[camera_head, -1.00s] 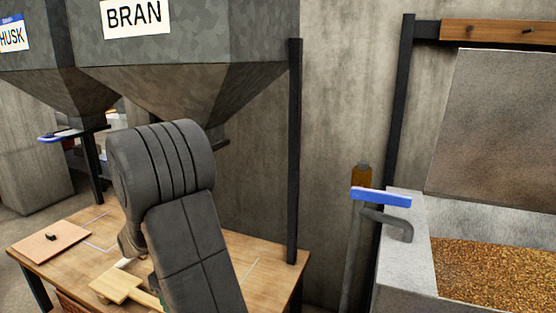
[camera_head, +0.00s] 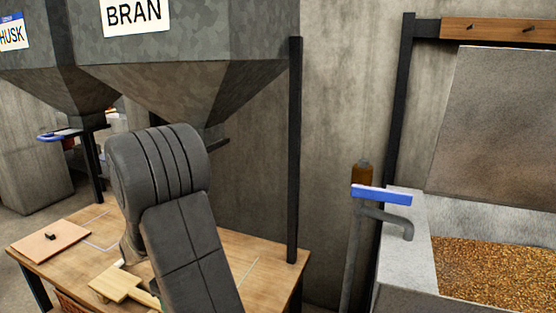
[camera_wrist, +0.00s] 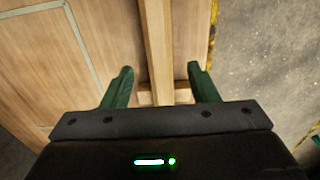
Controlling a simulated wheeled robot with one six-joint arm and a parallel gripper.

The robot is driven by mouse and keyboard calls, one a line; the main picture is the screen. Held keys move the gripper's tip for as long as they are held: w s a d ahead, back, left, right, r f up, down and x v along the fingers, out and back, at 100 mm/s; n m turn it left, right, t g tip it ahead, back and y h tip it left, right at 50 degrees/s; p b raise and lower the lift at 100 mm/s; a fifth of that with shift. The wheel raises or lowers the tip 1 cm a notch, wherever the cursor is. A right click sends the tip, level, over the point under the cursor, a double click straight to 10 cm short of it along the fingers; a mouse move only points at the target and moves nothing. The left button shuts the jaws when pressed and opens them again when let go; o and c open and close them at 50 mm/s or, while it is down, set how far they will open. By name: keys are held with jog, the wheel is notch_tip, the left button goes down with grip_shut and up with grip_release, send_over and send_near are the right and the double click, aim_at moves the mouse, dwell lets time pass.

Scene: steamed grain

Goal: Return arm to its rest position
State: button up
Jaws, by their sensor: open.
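My gripper (camera_wrist: 161,82) is open in the wrist view, with its two green fingers apart. A long pale wooden bar (camera_wrist: 156,40) lies below and between the fingertips, with a wooden crosspiece near them. I cannot tell whether the fingers touch it. In the head view my dark grey arm is folded over the wooden table (camera_head: 235,255) and hides most of my gripper.
A light wooden paddle-like piece (camera_head: 120,284) and a flat board with a dark knob (camera_head: 50,240) lie on the table. The BRAN hopper (camera_head: 200,75) hangs above. A dark post (camera_head: 294,150) rises at the table's right. A trough of grain (camera_head: 490,270) stands at right.

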notch_tip(320, 180, down, 3)
jog(key=shift+w+a+r, duration=0.1)
jog(key=shift+r, duration=0.1)
notch_tip(320, 180, up, 10)
jog(key=p, duration=0.7)
jog(key=w+d+r+n+h+p, duration=0.2)
jog(key=w+d+r+p, duration=0.3)
jog(key=d, duration=0.7)
jog(key=w+d+r+n+h+p, duration=0.2)
jog(key=w+d+r+h+p, duration=0.2)
jog(key=d+r, duration=0.3)
jog(key=shift+w+d+t+h+p, duration=0.35)
jog(key=shift+w+d, duration=0.35)
jog(key=shift+d, duration=2.05)
